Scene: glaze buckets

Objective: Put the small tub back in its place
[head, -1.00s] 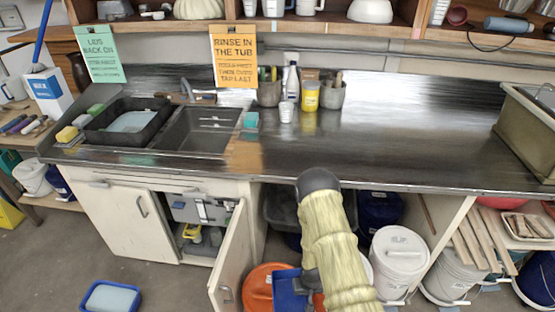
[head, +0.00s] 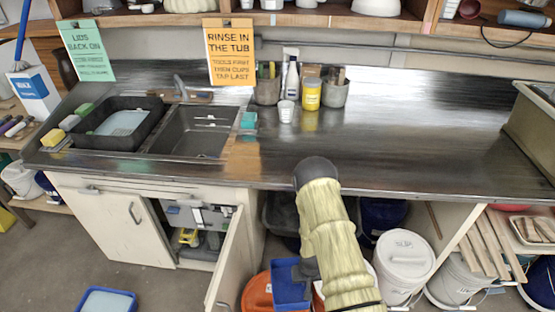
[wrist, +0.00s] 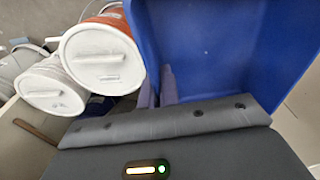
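A small blue tub (head: 291,284) is in my gripper (head: 306,270) at the bottom middle of the head view, in front of the open part under the counter. In the wrist view the blue tub (wrist: 235,50) fills the upper right, tilted, with its inside bare. My gripper's fingers (wrist: 164,88) are close together at the tub's left edge and look shut on its wall. My arm hides part of the tub in the head view. Another blue tub with pale contents (head: 106,301) sits on the floor at the lower left.
The cabinet door (head: 231,258) stands open, left of my gripper. An orange-lidded bucket (head: 257,291) and a white-lidded bucket (head: 405,250) stand below the counter (head: 420,130). The sink (head: 190,132) and a black basin (head: 112,128) are at left. The counter's right half is clear.

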